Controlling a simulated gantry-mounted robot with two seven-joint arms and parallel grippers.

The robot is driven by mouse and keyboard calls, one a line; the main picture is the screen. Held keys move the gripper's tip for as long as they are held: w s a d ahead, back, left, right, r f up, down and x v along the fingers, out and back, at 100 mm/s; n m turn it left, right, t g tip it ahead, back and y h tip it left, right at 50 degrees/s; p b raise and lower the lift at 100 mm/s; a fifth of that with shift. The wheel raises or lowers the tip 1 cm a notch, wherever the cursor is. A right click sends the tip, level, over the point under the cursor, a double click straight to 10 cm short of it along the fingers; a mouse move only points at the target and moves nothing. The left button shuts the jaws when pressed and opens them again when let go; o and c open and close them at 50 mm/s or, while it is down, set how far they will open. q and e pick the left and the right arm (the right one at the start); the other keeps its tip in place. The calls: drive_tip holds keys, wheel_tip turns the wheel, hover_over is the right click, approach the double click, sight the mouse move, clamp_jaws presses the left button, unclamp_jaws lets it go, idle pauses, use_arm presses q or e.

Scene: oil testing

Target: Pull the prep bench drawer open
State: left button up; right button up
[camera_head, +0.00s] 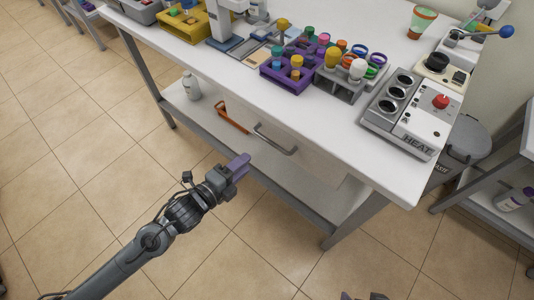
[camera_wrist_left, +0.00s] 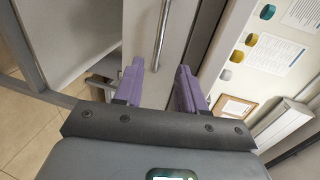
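The white prep bench (camera_head: 190,45) has a drawer (camera_head: 318,158) under its top, with a grey metal bar handle (camera_head: 275,140). The drawer front looks flush with the bench. My left gripper (camera_head: 240,164) is in front of the drawer, to the left of and below the handle in the head view, and apart from it. In the left wrist view its two purple fingers (camera_wrist_left: 160,82) are open with nothing between them. The handle (camera_wrist_left: 162,35) shows beyond the fingertips, roughly in line with the gap. Only the tips of my right gripper (camera_head: 364,296) show at the bottom edge, spread apart.
Purple and grey racks (camera_head: 290,78) with coloured caps and a heater block (camera_head: 400,125) stand on the bench. Below, the shelf (camera_head: 205,118) holds a white bottle (camera_head: 191,86) and an orange item (camera_head: 232,118). The tiled floor in front is clear.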

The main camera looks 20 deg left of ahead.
use_arm(q)
drive_tip(key=x, duration=1)
drive_tip(key=shift+w+d+b, duration=0.25)
drive_tip(key=shift+w+b, duration=0.1)
drive_tip(key=shift+b, duration=0.05)
drive_tip(key=shift+f, duration=0.1)
drive_tip(key=shift+c, duration=0.2)
clamp_jaws()
